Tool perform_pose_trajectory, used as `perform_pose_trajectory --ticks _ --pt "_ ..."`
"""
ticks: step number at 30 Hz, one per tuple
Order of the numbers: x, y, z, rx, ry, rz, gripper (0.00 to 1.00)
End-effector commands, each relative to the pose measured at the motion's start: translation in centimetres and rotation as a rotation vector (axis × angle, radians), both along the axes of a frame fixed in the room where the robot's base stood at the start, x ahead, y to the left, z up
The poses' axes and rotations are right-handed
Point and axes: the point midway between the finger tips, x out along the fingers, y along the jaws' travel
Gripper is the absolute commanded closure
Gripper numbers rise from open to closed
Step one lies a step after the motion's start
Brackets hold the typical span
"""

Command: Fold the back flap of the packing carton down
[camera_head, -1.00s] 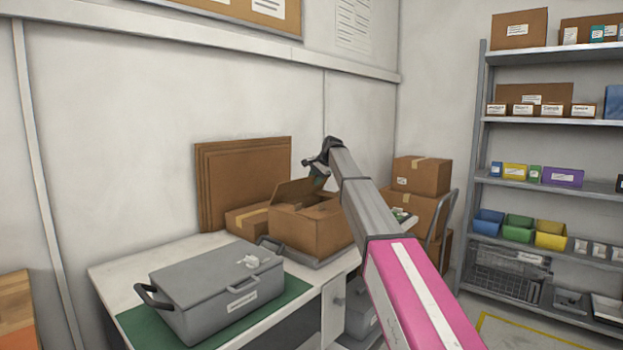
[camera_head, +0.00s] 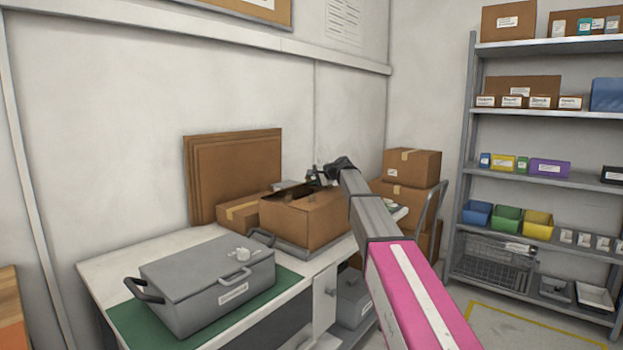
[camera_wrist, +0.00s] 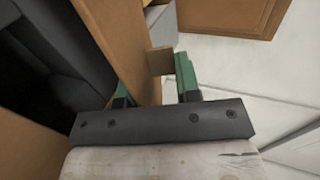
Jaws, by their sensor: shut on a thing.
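The packing carton (camera_head: 325,226) is a brown box on the bench, with its top partly open and dark inside. My gripper (camera_head: 318,179) is at the carton's top, toward its back right. In the wrist view, the green fingers of my gripper (camera_wrist: 156,88) stand on both sides of a brown cardboard panel (camera_wrist: 118,42), which looks like the back flap, and are shut on it. The panel runs up to the upper left beside a dark space. The arm and wrist hide part of the carton's top in the head view.
A grey lidded case (camera_head: 207,285) stands on a green mat (camera_head: 130,325) at the front of the bench. Flat cardboard sheets (camera_head: 235,165) lean on the wall behind. Stacked boxes (camera_head: 411,166) stand right of the carton, and shelves (camera_head: 545,118) farther right.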

Motion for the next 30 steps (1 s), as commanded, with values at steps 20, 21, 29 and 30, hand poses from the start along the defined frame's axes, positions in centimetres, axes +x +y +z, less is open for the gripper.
perform_pose_trajectory --ticks 20,21,29,30 --pt "0.0 0.0 0.0 0.005 -0.005 0.000 0.47" --pt "0.0 0.0 0.0 0.005 -0.005 0.000 0.47" --pt "-0.9 -1.0 0.4 0.006 -0.004 0.000 0.47" --pt "-1.2 -1.4 0.6 0.006 -0.006 -0.001 0.47"
